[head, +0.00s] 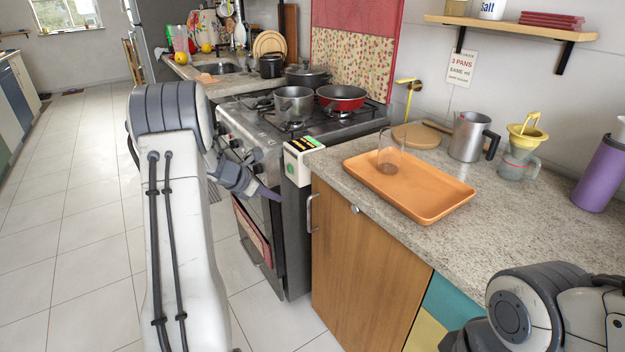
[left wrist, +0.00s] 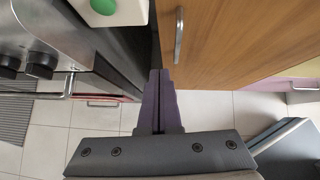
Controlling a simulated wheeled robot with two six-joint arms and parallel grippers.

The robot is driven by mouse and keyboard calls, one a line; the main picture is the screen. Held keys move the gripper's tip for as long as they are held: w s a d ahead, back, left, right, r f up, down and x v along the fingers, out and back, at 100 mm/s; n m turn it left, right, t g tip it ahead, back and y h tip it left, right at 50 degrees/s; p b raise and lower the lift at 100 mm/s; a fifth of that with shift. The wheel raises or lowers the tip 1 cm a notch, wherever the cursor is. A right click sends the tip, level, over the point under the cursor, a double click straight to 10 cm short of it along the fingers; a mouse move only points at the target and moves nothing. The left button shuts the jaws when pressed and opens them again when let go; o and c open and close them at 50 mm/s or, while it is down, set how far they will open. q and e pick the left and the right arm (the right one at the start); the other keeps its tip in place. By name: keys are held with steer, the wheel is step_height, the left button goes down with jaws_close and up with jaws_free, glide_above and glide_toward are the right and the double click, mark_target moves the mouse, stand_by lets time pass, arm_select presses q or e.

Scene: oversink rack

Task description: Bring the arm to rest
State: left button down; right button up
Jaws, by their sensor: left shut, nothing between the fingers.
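My left gripper (head: 262,192) is in front of the stove's right side, below counter height, beside the wooden cabinet. It is shut and empty; its purple fingers also show together in the left wrist view (left wrist: 159,100). My left arm reaches up and bends over at the left of the head view. My right arm shows only in part at the lower right of the head view; its gripper is not in view.
The stove (head: 262,125) carries a grey pot (head: 293,104) and a red pan (head: 341,98). An orange tray (head: 440,203) with a clear glass (head: 389,158) lies on the granite counter. A metal jug (head: 468,137) and purple flask (head: 600,178) stand behind. The floor (head: 80,230) at left is clear.

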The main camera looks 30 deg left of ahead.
arm_select(q)
steer(key=d+r+n+t+y, duration=0.1)
steer(key=d+r+n+y, duration=0.3)
steer(key=n, duration=0.6)
steer(key=d+r+n+y, duration=0.1)
steer(key=d+n, duration=0.5)
steer(key=n, duration=0.5)
steer(key=s+d+f+n+g+h, duration=0.1)
steer(key=s+d+f+n+g, duration=0.15)
steer(key=s+d+n, duration=0.7)
steer(key=s+d+f+n+g+h, duration=0.15)
steer(key=s+d+n+g, duration=0.35)
steer(key=s+n, duration=0.6)
steer(key=s+d+r+m+g, duration=0.1)
steer(key=s+d+r+m, duration=0.25)
steer(key=s+d, duration=0.35)
steer(key=s+d+r+m+g, duration=0.1)
steer(key=s+d+r+m, duration=0.1)
steer(key=s+d+m, duration=0.35)
step_height(320, 180, up, 16)
steer(key=s+p, duration=0.1)
steer(key=p, duration=1.5)
steer(key=shift+s+d+r+n+p, duration=0.25)
steer(key=shift+s+d+n+p, duration=0.1)
steer(key=shift+d+n, duration=0.1)
